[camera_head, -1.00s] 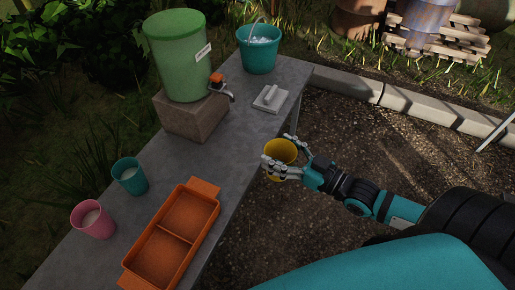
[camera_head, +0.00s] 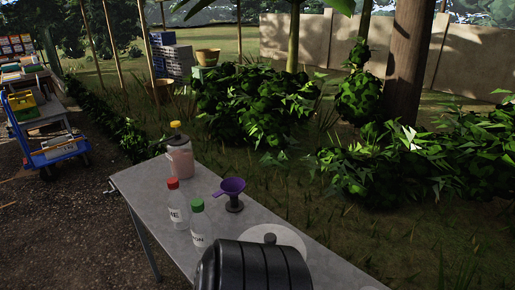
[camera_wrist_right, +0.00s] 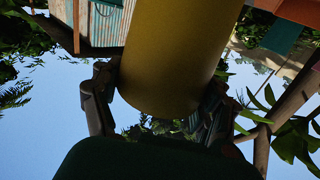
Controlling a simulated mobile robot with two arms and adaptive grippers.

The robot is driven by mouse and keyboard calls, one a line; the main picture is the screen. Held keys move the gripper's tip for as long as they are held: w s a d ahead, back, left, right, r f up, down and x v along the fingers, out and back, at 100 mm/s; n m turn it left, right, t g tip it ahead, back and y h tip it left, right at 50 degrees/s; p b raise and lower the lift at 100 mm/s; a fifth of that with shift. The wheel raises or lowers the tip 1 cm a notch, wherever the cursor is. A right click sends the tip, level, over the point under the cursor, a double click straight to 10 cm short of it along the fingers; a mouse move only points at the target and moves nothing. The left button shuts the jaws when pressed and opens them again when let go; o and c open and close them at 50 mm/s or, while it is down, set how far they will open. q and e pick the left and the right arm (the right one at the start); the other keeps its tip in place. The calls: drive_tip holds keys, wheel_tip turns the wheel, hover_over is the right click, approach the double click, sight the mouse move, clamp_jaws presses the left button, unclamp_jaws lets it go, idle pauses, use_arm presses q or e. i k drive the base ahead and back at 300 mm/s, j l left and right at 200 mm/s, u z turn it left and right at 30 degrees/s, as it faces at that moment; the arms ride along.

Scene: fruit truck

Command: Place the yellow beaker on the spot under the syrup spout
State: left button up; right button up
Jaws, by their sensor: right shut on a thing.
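The yellow beaker (camera_wrist_right: 180,50) fills the upper middle of the right wrist view. My right gripper (camera_wrist_right: 157,100) is shut on it, with one finger on each side. Neither the beaker nor the right gripper shows in the head view. A jar with pink contents and a yellow top (camera_head: 180,158) stands at the far end of a grey table (camera_head: 150,192); I cannot tell if its top is the syrup spout. No spot under a spout can be made out. My left gripper is in neither view.
A red-capped bottle (camera_head: 175,207), a green-capped bottle (camera_head: 198,225) and a purple funnel (camera_head: 230,187) on a dark base stand on the table. A white disc with a dark knob (camera_head: 270,238) is partly hidden behind my black arm part. A blue cart (camera_head: 60,152) stands left.

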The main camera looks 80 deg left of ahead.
sight(153, 188)
drive_tip(key=k+j+u, duration=0.1)
drive_tip(key=k+u, duration=0.15)
drive_tip(key=k, duration=0.35)
drive_tip(key=k+j+u, duration=0.2)
drive_tip(key=k, duration=0.4)
drive_tip(key=j+u, duration=0.7)
drive_tip(key=u, duration=0.2)
drive_tip(key=i+j+u, duration=0.1)
drive_tip(key=j+u, duration=0.35)
drive_tip(key=i+j, duration=0.15)
drive_tip(key=j, duration=0.2)
drive_tip(key=i+j, duration=0.15)
drive_tip(key=j, duration=0.2)
drive_tip(key=i+j, duration=0.15)
drive_tip(key=j, duration=0.2)
drive_tip(key=i+j, duration=0.15)
drive_tip(key=j, duration=0.2)
drive_tip(key=i+j, duration=0.15)
drive_tip(key=j, duration=0.2)
drive_tip(key=i+j, duration=0.15)
drive_tip(key=j, duration=0.2)
